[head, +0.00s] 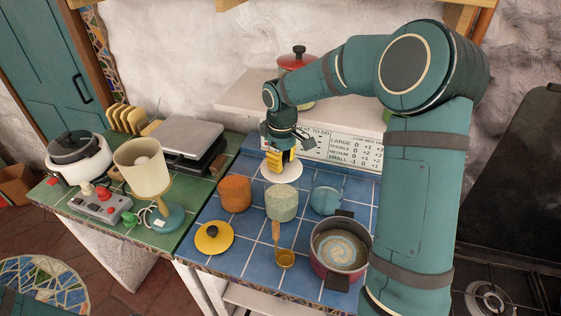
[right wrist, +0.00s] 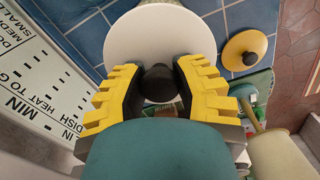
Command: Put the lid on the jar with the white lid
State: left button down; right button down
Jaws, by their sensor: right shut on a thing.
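The white lid (head: 284,178) is a round disc with a dark knob, which shows between the fingers in the right wrist view (right wrist: 158,38). My right gripper (head: 280,153), with yellow fingers, is shut on that knob and holds the lid toward the back of the blue tiles. Three jar-like round containers stand in a row in front of it: an orange one (head: 235,194), a pale green speckled one (head: 281,203) and a blue one (head: 326,201). The lid appears behind the pale green one; its height above the counter is hard to tell. My left gripper is not in view.
A yellow lid with a dark knob (head: 213,238) lies at the front left of the blue tiles. A dark red pot (head: 322,268) and a small ladle (head: 285,258) are at the front. A lamp (head: 143,169) and control box (head: 99,204) stand on the green tiles.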

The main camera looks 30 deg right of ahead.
jog(key=shift+f+b, duration=1.4)
jog(key=shift+f, duration=0.5)
jog(key=shift+f+b, duration=0.4)
jog(key=shift+f, duration=0.4)
jog(key=shift+f, duration=0.5)
jog(key=shift+c, duration=0.3)
grip_release()
jog(key=shift+r, duration=0.1)
